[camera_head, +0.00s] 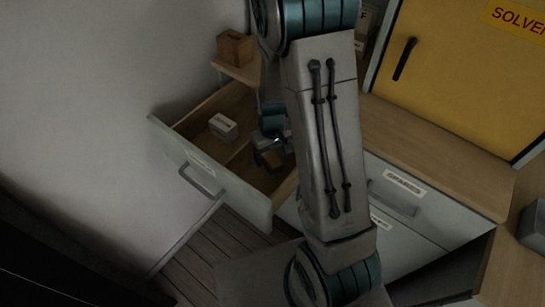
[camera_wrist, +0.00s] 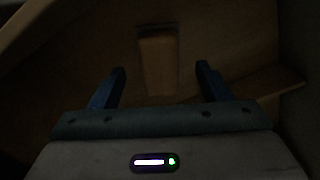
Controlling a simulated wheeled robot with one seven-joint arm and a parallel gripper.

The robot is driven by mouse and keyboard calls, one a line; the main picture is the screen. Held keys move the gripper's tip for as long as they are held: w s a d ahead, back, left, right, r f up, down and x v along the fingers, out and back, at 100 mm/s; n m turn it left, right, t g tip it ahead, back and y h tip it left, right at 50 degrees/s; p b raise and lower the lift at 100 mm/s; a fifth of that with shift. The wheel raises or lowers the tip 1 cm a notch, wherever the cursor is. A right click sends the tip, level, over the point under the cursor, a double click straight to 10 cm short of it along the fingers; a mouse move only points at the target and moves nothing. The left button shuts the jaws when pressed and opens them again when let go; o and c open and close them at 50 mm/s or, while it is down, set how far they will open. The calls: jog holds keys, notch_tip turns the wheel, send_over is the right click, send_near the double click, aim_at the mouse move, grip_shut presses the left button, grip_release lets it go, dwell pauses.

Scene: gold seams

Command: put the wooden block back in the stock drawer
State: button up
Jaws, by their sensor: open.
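The stock drawer (camera_head: 238,190) is pulled open at the left of the counter; its label is too small to read. A light brown wooden block (camera_wrist: 158,65) lies on the drawer floor in the wrist view, between and just beyond my fingertips. In the head view a small brown piece of it shows (camera_head: 273,159) beneath my gripper (camera_head: 266,154), and the arm hides the rest. My gripper (camera_wrist: 161,68) is open and reaches down into the drawer. Its blue fingers stand apart on either side of the block, with no visible contact.
A small white labelled box (camera_head: 223,127) lies in the drawer's left part. A brown wooden box (camera_head: 235,48) stands on a ledge behind. A yellow solvent cabinet (camera_head: 450,75) stands on the counter (camera_head: 440,155) at right. A wooden strip (camera_wrist: 270,84) lies right of my fingers.

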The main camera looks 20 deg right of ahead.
aim_at(272, 158)
notch_tip(272, 158, up, 9)
jog(key=s+r+m+t, duration=0.2)
jog(key=s+r+m, duration=0.1)
jog(key=s+r, duration=1)
jog(key=shift+s+r+t+p, duration=0.3)
jog(key=shift+s+r, duration=0.05)
jog(key=shift+r, duration=0.05)
jog(key=shift+c, duration=0.3)
dwell(0.5)
